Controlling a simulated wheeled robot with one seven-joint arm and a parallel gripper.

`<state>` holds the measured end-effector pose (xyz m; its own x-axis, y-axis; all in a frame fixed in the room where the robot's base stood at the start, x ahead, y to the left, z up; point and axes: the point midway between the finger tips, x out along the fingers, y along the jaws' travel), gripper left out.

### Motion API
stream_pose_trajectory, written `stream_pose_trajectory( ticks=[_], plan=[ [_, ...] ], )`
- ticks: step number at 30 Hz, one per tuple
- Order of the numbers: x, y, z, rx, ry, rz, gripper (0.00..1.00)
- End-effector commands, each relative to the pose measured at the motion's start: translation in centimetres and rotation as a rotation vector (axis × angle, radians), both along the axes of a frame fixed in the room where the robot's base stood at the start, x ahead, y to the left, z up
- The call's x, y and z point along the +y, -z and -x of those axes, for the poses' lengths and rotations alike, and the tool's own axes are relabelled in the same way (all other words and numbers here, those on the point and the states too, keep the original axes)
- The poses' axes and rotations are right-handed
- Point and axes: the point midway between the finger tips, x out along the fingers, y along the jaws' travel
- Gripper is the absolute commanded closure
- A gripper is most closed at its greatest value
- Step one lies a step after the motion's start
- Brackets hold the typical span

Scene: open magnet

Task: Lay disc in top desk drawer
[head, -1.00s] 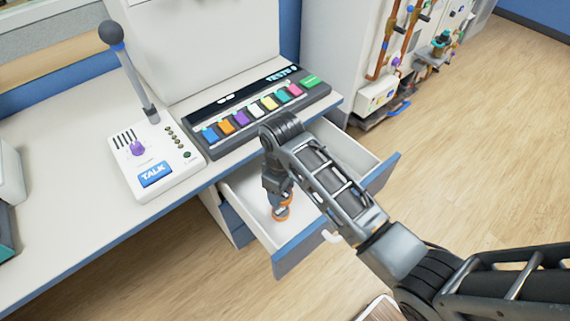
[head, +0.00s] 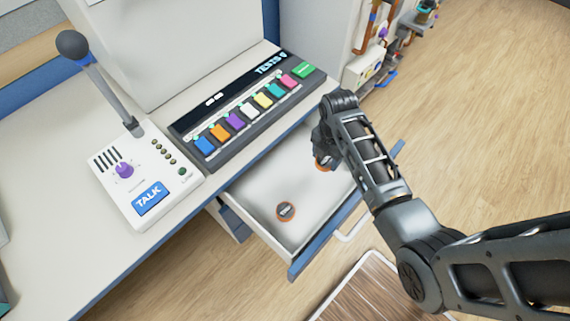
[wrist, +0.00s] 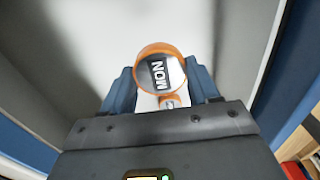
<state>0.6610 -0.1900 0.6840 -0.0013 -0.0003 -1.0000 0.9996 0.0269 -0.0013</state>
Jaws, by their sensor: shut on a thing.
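My gripper (head: 322,158) is over the right part of the open top desk drawer (head: 262,193). It is shut on an orange-rimmed disc, of which only a bit of orange (head: 323,166) shows below the fingers in the head view. A second orange-rimmed disc (head: 286,212) lies in the drawer's left part, apart from my gripper.
On the desk above the drawer are a panel with coloured keys (head: 240,115) and a white TALK box (head: 148,180) with a microphone (head: 75,48). A wood-topped, white-edged thing (head: 365,292) stands below the drawer front. The drawer floor between disc and gripper is clear.

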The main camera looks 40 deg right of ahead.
Motion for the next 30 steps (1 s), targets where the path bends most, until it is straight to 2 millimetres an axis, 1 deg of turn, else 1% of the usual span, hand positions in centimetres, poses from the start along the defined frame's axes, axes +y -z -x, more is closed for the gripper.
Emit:
stream_pose_trajectory(
  ticks=[2,4,9,12,17,21,24,27,30],
  plan=[
    [-0.1,0.2,0.1,0.000,-0.008,0.000,0.76],
    [-0.1,0.7,0.1,0.001,-0.009,0.000,0.76],
    [-0.1,3.7,0.1,0.003,-0.007,-0.001,0.76],
    [-0.1,5.1,0.1,0.001,-0.008,-0.001,0.76],
    [-0.1,6.4,0.0,0.001,-0.007,0.000,0.76],
    [-0.1,8.4,0.1,0.003,-0.007,0.000,0.76],
    [-0.1,9.6,0.0,0.001,-0.007,0.000,0.76],
    [-0.1,10.0,0.0,0.000,-0.008,0.000,0.76],
    [0.0,10.0,0.0,-0.001,-0.007,0.000,0.76]
  ],
)
